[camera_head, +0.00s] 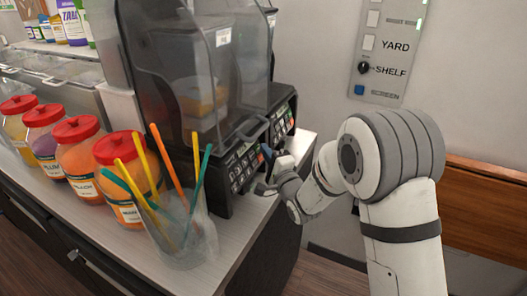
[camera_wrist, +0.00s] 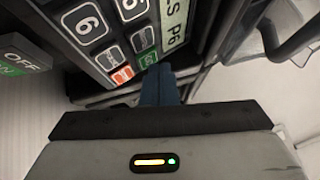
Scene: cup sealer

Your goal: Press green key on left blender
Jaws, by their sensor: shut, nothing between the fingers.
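The left blender (camera_head: 185,85) is a dark machine with a clear grey hood, standing nearer to the camera on the counter. Its keypad (camera_head: 240,168) faces right. My gripper (camera_head: 266,153) is at the right end of the left blender's keypad. Its blue fingertips (camera_wrist: 158,75) are together, empty, and just below the green key. I cannot tell whether they touch it. The fingers partly hide the panel's edge.
A second blender (camera_head: 283,120) stands just behind. A clear cup of coloured straws (camera_head: 183,235) and red-lidded jars (camera_head: 80,165) stand on the counter to the left. A wall switch panel (camera_head: 385,60) is at the upper right. An OFF/ON switch (camera_wrist: 18,55) shows in the wrist view.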

